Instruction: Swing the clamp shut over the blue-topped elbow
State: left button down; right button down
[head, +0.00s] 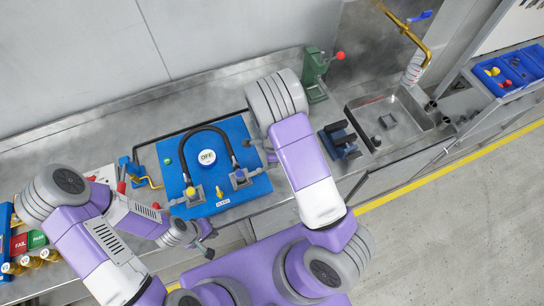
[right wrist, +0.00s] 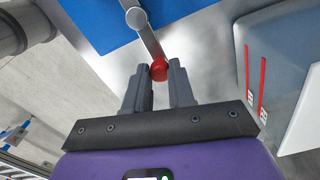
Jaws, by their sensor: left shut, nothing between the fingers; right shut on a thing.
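The blue-topped elbow (head: 239,174) sits at the right of the blue board (head: 222,203), at one end of a black hose. In the right wrist view, a metal clamp lever (right wrist: 149,42) runs from a round pivot to a red ball knob (right wrist: 159,69). My right gripper (right wrist: 159,76) is shut on this red knob, over the board's edge. In the head view my right forearm and wrist hide the knob, and I cannot tell how far the clamp is swung. My left gripper (head: 206,250) is shut and empty, in front of the board's near edge.
A yellow-topped elbow (head: 190,191) stands at the board's left, with another red knob (head: 156,205) beside it. A round OFF sign (head: 207,157) lies inside the hose loop. A green press (head: 315,75) and a sink (head: 390,118) are to the right.

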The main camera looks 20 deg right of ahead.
dwell(0.6)
jog(key=c, duration=1)
grip_release()
jog(key=shift+o, duration=0.2)
notch_tip(320, 180, up, 8)
jog(key=shift+f+p, duration=0.15)
jog(key=shift+p, duration=0.35)
jog(key=shift+s, duration=0.1)
